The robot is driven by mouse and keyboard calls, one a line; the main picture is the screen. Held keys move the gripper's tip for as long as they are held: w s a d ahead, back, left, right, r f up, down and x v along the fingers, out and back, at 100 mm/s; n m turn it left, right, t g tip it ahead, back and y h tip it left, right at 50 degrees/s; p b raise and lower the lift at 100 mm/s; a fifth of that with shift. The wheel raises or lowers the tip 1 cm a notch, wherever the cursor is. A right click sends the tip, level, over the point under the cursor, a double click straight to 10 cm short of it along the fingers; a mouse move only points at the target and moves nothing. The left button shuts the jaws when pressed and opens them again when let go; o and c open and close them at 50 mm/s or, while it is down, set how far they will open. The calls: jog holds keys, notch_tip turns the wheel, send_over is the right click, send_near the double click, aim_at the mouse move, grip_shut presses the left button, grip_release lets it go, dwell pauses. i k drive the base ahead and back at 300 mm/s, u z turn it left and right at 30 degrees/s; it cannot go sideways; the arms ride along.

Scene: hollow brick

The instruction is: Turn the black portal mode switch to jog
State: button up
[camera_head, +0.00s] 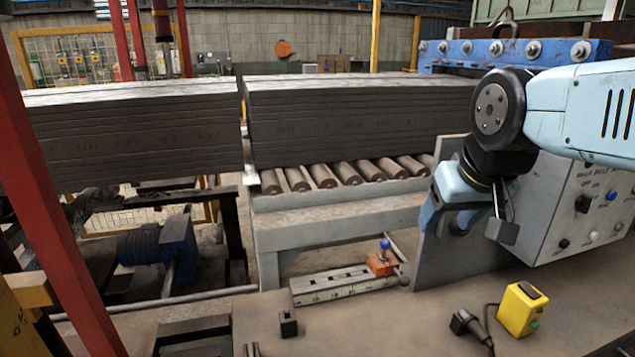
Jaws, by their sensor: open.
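A grey control box (545,215) stands at the right with several knobs and lamps on its face. A larger black switch (583,203) sits in the middle of that face, and a smaller black knob (563,243) is lower left. The lettering is too small to tell which one is the portal mode switch or where it points. My gripper (468,222) hangs open and empty to the left of the box, apart from both knobs. My arm comes in from the right and covers the upper part of the box.
A yellow button box (521,309) and a black cabled handle (470,325) lie on the bench below. A metal rail with an orange block (381,263) lies left of them. Stacked grey slabs (350,120) rest behind on rollers (325,174). A red post (50,210) stands far left.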

aim_at(583, 204)
jog(key=u, duration=1.65)
jog(key=i, duration=0.1)
jog(key=z, duration=3)
